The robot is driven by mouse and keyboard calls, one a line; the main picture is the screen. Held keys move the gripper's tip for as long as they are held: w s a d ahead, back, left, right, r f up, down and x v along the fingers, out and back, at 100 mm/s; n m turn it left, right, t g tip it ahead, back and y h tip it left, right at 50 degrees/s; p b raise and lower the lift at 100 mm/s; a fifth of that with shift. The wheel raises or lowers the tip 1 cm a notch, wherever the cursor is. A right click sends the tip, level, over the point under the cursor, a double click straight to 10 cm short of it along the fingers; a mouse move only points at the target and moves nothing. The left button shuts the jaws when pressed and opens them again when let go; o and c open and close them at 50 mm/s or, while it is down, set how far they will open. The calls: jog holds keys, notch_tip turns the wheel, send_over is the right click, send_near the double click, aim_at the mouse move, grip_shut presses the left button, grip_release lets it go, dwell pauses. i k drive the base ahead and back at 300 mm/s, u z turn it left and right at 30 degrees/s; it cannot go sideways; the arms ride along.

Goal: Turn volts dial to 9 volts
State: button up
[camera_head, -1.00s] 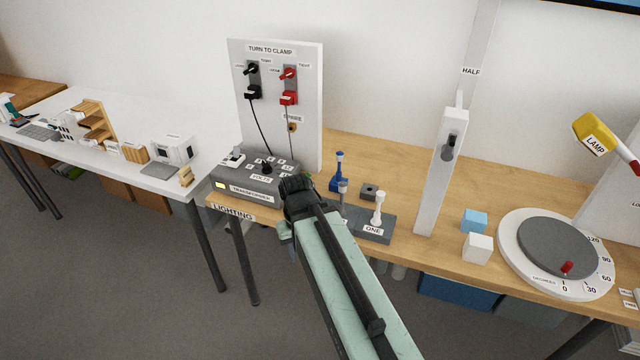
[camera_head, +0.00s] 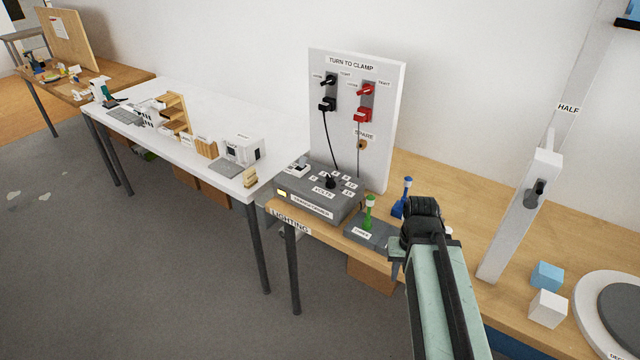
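The volts dial (camera_head: 330,183) is a small black knob on top of the grey transformer box (camera_head: 312,203), at the left end of the lighting table. Small white number labels ring the dial, too small to read surely. A black cable runs from the clamp board down toward the dial. My gripper (camera_head: 420,210) is dark and seen from behind, at the right of the box and apart from it. Its fingertips are hidden, so I cannot see whether it is open or shut.
The white clamp board (camera_head: 352,100) stands behind the box. A green-topped lever (camera_head: 369,212) and a blue lever (camera_head: 403,197) stand between the box and my gripper. A white post (camera_head: 520,215) and blue and white cubes are at right. A white table (camera_head: 200,110) adjoins at left.

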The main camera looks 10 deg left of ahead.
aim_at(331, 184)
jog(key=u, duration=0.1)
jog(key=i, duration=0.6)
jog(key=u, duration=0.35)
jog(key=k, duration=0.9)
jog(key=u, duration=0.2)
jog(key=i, duration=0.9)
jog(key=z, duration=0.15)
jog(key=k, duration=0.5)
jog(key=u, duration=0.3)
jog(key=k, duration=0.6)
jog(key=z, duration=0.25)
jog(key=i, duration=0.95)
